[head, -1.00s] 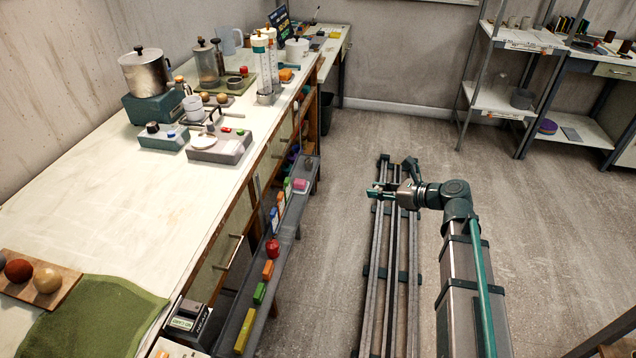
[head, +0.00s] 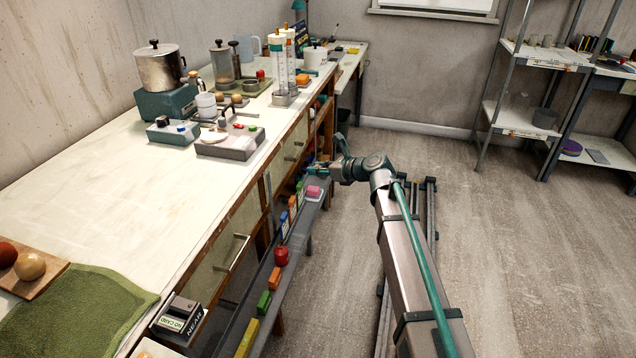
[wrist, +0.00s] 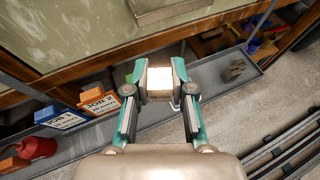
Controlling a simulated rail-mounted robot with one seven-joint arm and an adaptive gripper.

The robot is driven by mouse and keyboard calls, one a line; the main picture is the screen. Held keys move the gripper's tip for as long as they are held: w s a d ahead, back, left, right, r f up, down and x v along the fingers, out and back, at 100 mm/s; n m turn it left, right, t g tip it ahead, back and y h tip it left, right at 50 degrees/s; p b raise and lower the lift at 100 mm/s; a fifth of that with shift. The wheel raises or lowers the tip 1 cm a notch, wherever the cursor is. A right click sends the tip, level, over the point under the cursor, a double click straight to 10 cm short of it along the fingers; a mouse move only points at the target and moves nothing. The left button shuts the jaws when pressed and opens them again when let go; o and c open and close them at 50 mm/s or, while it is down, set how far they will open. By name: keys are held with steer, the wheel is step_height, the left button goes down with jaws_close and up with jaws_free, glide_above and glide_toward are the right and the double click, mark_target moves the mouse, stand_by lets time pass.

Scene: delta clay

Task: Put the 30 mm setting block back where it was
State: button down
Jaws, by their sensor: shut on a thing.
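My gripper (head: 316,171) is over the grey ledge along the front of the bench, close to the drawer fronts. In the wrist view my gripper (wrist: 159,88) is shut on a small, pale, brightly lit block (wrist: 159,83), one finger on each side. No size mark can be read on it. The block cannot be made out in the head view. The ledge (wrist: 215,82) passes behind and below the held block; the gap between them is hard to judge.
A blue JOB 1 card (wrist: 60,117) and an orange JOB 2 card (wrist: 98,104) stand on the ledge. Floor rails (wrist: 290,150) lie alongside.

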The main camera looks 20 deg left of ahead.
steer(key=w+a+f, duration=0.1)
steer(key=w+f, duration=0.1)
steer(key=w, duration=0.1)
steer(key=w+a+f+b, duration=0.1)
steer(key=w+f, duration=0.1)
steer(key=w, duration=0.1)
steer(key=w+a+f, duration=0.1)
steer(key=w+f, duration=0.1)
steer(key=w, duration=0.1)
steer(key=shift+a+f+b, duration=0.25)
steer(key=shift+b, duration=0.05)
steer(key=shift+w+a+f, duration=0.2)
steer(key=shift+w+f, duration=0.15)
steer(key=shift+f, duration=0.25)
steer(key=f, duration=0.1)
steer(key=w+f, duration=0.1)
steer(key=f, duration=0.1)
steer(key=shift+a+f+b, duration=0.15)
steer(key=shift+f+b, duration=0.15)
steer(key=shift+b, duration=0.1)
steer(key=shift+f, duration=0.3)
steer(key=shift+f, duration=0.35)
steer(key=shift+f, duration=0.25)
steer(key=c, duration=1.3)
jaws_free()
steer(key=shift+o, duration=0.2)
